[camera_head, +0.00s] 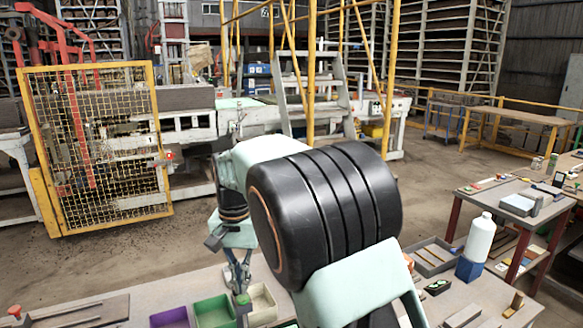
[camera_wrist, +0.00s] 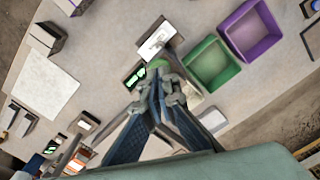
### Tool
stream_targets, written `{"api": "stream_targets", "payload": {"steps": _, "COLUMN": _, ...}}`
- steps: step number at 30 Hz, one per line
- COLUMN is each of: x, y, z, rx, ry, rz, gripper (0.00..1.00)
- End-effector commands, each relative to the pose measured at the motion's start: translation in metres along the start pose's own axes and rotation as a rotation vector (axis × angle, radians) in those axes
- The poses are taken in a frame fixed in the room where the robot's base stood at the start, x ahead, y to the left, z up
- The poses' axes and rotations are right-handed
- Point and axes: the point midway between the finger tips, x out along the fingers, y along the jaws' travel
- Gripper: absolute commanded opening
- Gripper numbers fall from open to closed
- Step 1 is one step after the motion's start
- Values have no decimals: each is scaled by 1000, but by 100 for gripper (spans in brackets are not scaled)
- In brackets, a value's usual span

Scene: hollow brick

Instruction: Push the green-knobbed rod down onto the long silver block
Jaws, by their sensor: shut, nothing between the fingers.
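My gripper (camera_head: 238,280) points down over the bench with its fingers together and nothing between them. A green knob (camera_head: 243,299) is just below the fingertips, on top of a grey upright piece. In the wrist view, the closed fingers (camera_wrist: 162,88) cover part of the green knob (camera_wrist: 158,63). I cannot tell whether they touch it. The rod under the knob is hidden. A pale silvery block (camera_wrist: 157,39) lies just beyond the knob and may be the long silver block.
A green bin (camera_head: 215,312), a purple bin (camera_head: 170,318) and a cream bin (camera_head: 262,304) stand close around the gripper. A red knob (camera_head: 15,311) stands at far left.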

Motion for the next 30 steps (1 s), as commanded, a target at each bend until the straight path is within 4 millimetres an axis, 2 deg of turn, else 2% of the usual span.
{"api": "stream_targets", "payload": {"steps": 16, "x": 0, "y": 0, "z": 0, "rx": 0, "ry": 0, "rz": 0, "gripper": 0}}
{"api": "stream_targets", "payload": {"steps": 30, "x": 15, "y": 0, "z": 0, "rx": 0, "ry": -1, "rz": 0, "gripper": 0}}
